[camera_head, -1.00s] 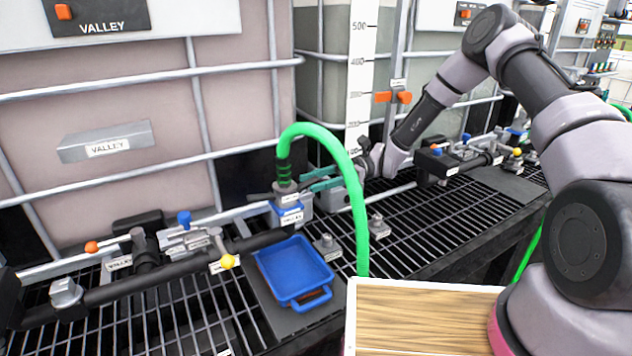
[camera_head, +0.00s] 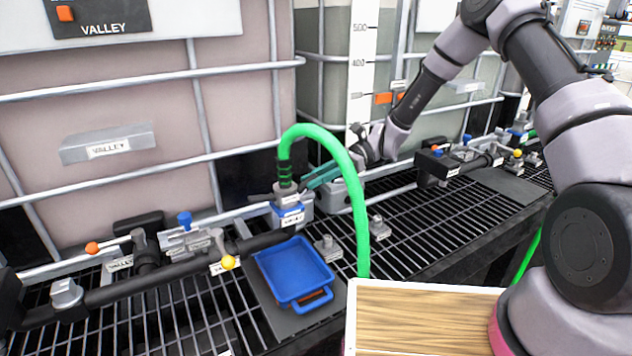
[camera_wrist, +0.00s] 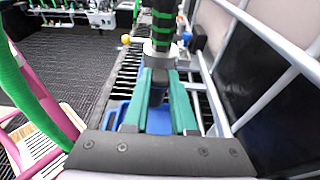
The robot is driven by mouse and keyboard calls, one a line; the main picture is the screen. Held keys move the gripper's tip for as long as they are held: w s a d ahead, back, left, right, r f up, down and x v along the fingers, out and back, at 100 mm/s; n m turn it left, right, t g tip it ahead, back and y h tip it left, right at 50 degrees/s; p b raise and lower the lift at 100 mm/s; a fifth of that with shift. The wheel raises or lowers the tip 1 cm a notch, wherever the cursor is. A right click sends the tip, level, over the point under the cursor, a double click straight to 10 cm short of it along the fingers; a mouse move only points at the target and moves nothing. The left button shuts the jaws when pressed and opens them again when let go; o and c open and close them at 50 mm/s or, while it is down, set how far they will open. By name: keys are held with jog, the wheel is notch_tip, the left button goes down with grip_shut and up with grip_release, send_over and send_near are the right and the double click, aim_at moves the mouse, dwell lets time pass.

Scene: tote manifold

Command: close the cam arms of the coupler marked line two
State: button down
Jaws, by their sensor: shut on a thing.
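A coupler (camera_head: 286,195) with a dark grey body stands on a blue block with white labels, whose wording I cannot read surely. A green hose (camera_head: 345,165) with black bands rises from it. In the wrist view the coupler (camera_wrist: 160,62) is straight ahead, beneath the banded hose end. My gripper (camera_head: 309,184) has teal fingers and reaches the coupler from the right. In the wrist view my gripper (camera_wrist: 157,90) is shut on a grey cam arm (camera_wrist: 158,82) between its fingers. The coupler's far side and any other cam arm are hidden.
Black pipe with a yellow-knobbed valve (camera_head: 228,262) runs left. Caged totes (camera_head: 100,180) stand behind. A wood-topped surface (camera_head: 425,315) is in front. The hose arches close to my gripper.

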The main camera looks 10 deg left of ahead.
jog(key=r+t+h, duration=0.1)
jog(key=h, duration=0.1)
jog(key=s+a+r+t+h, duration=0.1)
jog(key=t+h, duration=0.1)
jog(key=shift+a, duration=0.1)
jog(key=shift+s+a+r+t+h, duration=0.25)
jog(key=shift+t+h, duration=0.4)
jog(key=shift+h, duration=0.2)
jog(key=shift+s+a+r+t+h, duration=0.1)
jog(key=shift+a+r+t+h, duration=0.1)
jog(key=shift+t+h, duration=0.55)
jog(key=shift+f, duration=0.1)
jog(key=c, duration=0.7)
grip_release()
jog(key=v, duration=1.1)
jog(key=shift+a, duration=0.2)
